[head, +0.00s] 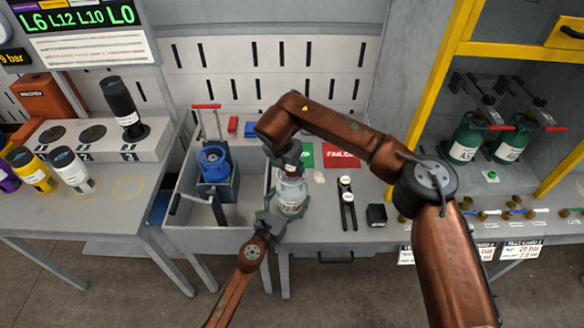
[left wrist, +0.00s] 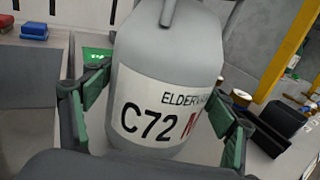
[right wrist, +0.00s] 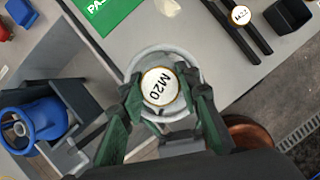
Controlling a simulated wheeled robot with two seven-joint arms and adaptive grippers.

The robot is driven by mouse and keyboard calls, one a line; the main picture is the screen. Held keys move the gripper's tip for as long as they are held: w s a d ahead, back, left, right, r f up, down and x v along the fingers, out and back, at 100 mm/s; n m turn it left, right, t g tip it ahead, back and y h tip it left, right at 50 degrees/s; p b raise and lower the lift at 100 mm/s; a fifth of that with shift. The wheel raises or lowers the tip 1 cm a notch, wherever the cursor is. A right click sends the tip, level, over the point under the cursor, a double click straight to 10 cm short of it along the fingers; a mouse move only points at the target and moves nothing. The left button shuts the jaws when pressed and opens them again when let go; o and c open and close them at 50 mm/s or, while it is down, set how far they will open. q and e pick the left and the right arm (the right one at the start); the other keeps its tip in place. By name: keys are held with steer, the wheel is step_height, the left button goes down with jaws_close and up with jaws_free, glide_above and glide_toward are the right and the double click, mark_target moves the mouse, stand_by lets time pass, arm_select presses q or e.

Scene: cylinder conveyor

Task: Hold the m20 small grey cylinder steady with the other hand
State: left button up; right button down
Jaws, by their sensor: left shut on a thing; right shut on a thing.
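The small grey cylinder (head: 291,194) stands upright at the front of the bench in the head view, beside the grey tray. Its white label reads C72 in the left wrist view (left wrist: 165,105). In the right wrist view a round M20 disc (right wrist: 160,87) shows on its top. My left gripper (head: 270,217) comes from the front and is shut around the cylinder's body, one finger on each side. My right gripper (head: 288,160) comes from above and is shut on the cylinder's top. The cylinder's base is partly hidden by my left gripper.
A grey tray (head: 190,237) left of the cylinder contains a blue cylinder (head: 213,160) in a clamp stand. A red FAILED mat (head: 341,157), two black bars (head: 348,205) and a black box (head: 376,215) lie to the right. Green cylinders (head: 465,140) stand in the yellow-framed rack.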

steer(key=m+g+h, duration=0.1)
steer(key=m, duration=0.2)
steer(key=shift+a+m, duration=0.15)
steer(key=shift+m, duration=0.25)
steer(key=m+g, duration=0.1)
steer(key=m, duration=0.2)
steer(key=shift+a+h, duration=0.1)
steer(key=shift+h, duration=0.3)
steer(key=shift+m+g, duration=0.5)
steer(key=shift+m, duration=1)
steer(key=c, duration=1.5)
jaws_free()
steer(key=shift+h, duration=0.3)
